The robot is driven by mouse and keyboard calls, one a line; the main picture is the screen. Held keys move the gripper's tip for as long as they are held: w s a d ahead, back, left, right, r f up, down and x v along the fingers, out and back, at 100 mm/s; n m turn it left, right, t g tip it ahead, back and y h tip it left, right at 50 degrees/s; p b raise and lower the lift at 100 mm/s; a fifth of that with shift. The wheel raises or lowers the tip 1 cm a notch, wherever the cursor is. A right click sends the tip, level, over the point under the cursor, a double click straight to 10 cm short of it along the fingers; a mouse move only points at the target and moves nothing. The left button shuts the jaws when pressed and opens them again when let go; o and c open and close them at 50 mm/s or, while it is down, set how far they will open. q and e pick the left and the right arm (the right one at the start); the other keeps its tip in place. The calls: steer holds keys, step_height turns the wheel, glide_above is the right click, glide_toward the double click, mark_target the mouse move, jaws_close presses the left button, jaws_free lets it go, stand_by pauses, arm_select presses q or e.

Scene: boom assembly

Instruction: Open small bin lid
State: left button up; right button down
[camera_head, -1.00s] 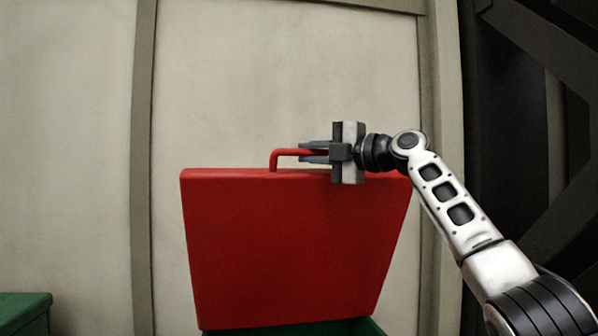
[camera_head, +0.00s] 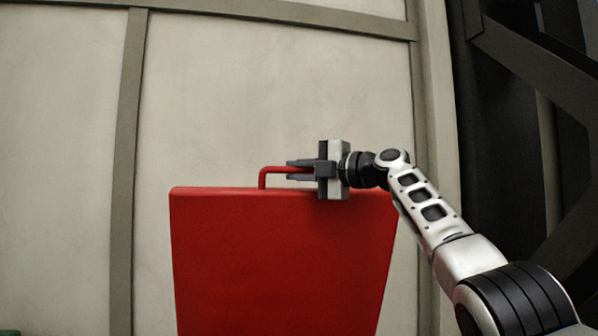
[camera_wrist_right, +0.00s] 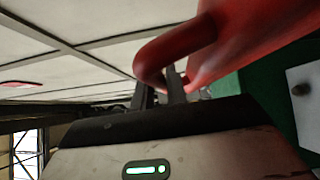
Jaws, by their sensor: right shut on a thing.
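The red bin lid (camera_head: 280,260) stands raised, its broad face towards the head camera. A red bar handle (camera_head: 264,175) sticks up from its top edge. My right gripper (camera_head: 290,171) is shut on this handle, coming from the right with its fingers pointing left. In the right wrist view, the handle (camera_wrist_right: 165,55) passes at the fingers (camera_wrist_right: 163,88), and part of the lid (camera_wrist_right: 250,40) shows at the upper right. The bin body is out of the head view. My left gripper is not in view.
A pale panelled wall (camera_head: 270,90) with grey-brown strips stands behind the lid. A dark frame structure (camera_head: 520,130) is at the right. A green surface (camera_wrist_right: 260,95) shows in the right wrist view. A green corner (camera_head: 8,332) shows at the lower left.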

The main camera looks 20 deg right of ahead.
steer(key=c, duration=1.4)
jaws_free()
steer(key=shift+f, duration=0.1)
